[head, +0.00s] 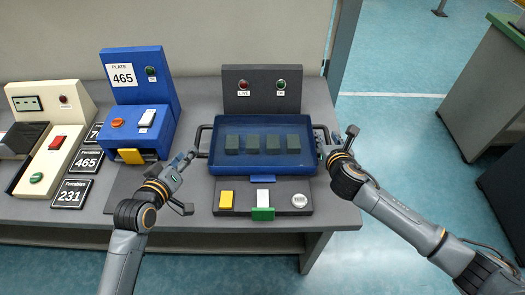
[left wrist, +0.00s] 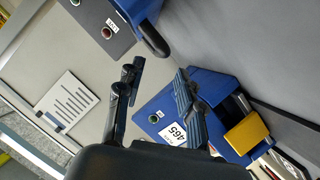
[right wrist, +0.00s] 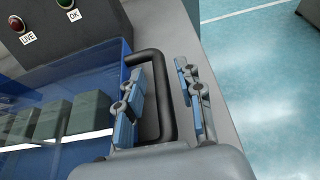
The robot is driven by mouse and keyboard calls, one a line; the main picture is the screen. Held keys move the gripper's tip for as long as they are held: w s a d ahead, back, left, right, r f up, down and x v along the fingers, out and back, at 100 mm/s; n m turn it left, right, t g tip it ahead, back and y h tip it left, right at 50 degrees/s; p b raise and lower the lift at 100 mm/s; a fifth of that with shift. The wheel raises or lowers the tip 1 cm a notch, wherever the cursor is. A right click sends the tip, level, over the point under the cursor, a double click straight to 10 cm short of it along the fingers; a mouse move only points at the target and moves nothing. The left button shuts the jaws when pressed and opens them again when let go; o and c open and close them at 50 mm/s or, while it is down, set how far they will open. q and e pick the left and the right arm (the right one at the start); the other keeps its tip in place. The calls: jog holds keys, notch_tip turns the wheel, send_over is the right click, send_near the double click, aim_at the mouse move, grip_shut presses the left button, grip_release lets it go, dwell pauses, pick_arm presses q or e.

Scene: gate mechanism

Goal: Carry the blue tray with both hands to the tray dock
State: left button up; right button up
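The blue tray (head: 262,167) sits level on the table in front of a dark grey panel, with several dark grey-green blocks in it. It has a black handle at each end. My left gripper (head: 187,183) is open and empty near the left handle (head: 202,140); that handle shows ahead of the fingers in the left wrist view (left wrist: 154,38). My right gripper (head: 337,142) is open at the right handle (right wrist: 170,105). In the right wrist view, the handle's outer bar lies between its fingers; contact cannot be told. I cannot identify the tray dock.
The grey panel (head: 261,72) has LIVE and OK lamps. A control strip (head: 282,188) with yellow, white and green parts lies in front of the tray. A blue machine (head: 135,90) and cream machines (head: 52,150) stand left. Open floor (head: 400,130) lies right; a green-topped cabinet (head: 480,85) stands beyond.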

pick_arm(q)
jog(key=v, duration=0.4)
jog(key=shift+s, duration=0.1)
pick_arm(e)
jog(key=v, duration=1.2)
jog(key=shift+d, duration=0.1)
